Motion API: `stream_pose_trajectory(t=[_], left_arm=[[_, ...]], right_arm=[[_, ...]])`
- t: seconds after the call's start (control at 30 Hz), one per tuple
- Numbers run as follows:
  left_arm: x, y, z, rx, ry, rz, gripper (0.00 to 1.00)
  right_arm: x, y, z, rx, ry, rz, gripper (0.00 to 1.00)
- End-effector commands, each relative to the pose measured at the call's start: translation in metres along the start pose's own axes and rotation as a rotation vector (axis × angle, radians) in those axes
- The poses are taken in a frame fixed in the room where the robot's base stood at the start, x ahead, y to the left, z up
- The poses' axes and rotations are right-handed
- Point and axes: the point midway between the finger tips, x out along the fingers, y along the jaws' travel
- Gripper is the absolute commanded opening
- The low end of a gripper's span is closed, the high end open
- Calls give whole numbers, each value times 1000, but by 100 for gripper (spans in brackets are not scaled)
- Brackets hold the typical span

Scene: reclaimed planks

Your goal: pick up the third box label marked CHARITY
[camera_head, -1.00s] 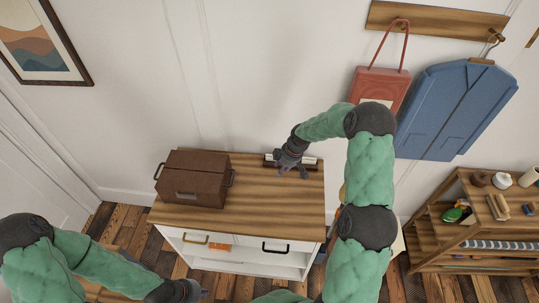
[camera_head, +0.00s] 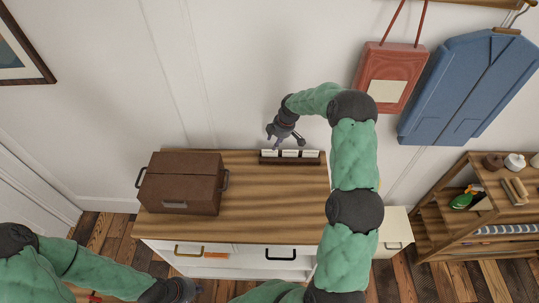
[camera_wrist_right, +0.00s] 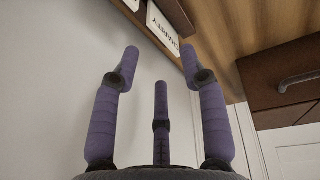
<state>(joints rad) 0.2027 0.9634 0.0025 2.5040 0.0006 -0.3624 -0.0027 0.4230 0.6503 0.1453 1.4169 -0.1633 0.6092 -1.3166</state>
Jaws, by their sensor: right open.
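A dark wooden rack (camera_head: 290,162) stands at the back right of the dresser top and holds three white labels (camera_head: 290,153) in a row. Their print is too small to read in the head view. In the right wrist view, a white label marked CHARITY (camera_wrist_right: 163,25) shows upside down at the top, beyond the fingers; another label is cut off beside it. My right gripper (camera_head: 284,142) is open and empty, just above and behind the rack, near the wall. Its three spread fingers show in the wrist view (camera_wrist_right: 160,75). My left gripper (camera_head: 178,290) is low at the bottom edge; its fingers are unclear.
A brown lidded box (camera_head: 182,183) stands on the left of the wooden dresser top (camera_head: 250,205). The middle of the top is clear. A red bag (camera_head: 390,75) and a blue garment bag (camera_head: 470,90) hang on the wall. A shelf (camera_head: 480,220) with small items stands right.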

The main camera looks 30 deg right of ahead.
Motion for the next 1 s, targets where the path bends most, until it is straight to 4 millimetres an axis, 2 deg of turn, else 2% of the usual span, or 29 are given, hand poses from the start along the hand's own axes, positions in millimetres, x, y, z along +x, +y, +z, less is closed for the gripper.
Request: stream_pose_trajectory(t=[0.27, 0.53, 0.67, 0.87, 0.9, 1.0], left_arm=[[3, -1, 0, 0, 1, 0, 0], [8, -3, -1, 0, 1, 0, 0], [8, -3, -1, 0, 0, 0, 0], [8, -3, -1, 0, 1, 0, 0], [8, -3, -1, 0, 1, 0, 0], [8, -3, -1, 0, 1, 0, 0]], right_arm=[[21, -1, -2, 0, 0, -1, 44], [57, -2, -5, 0, 0, 0, 44], [64, -2, -5, 0, 0, 0, 44], [64, -2, -5, 0, 0, 1, 44], [64, -2, -5, 0, 0, 1, 38], [64, -2, -5, 0, 0, 1, 12]])
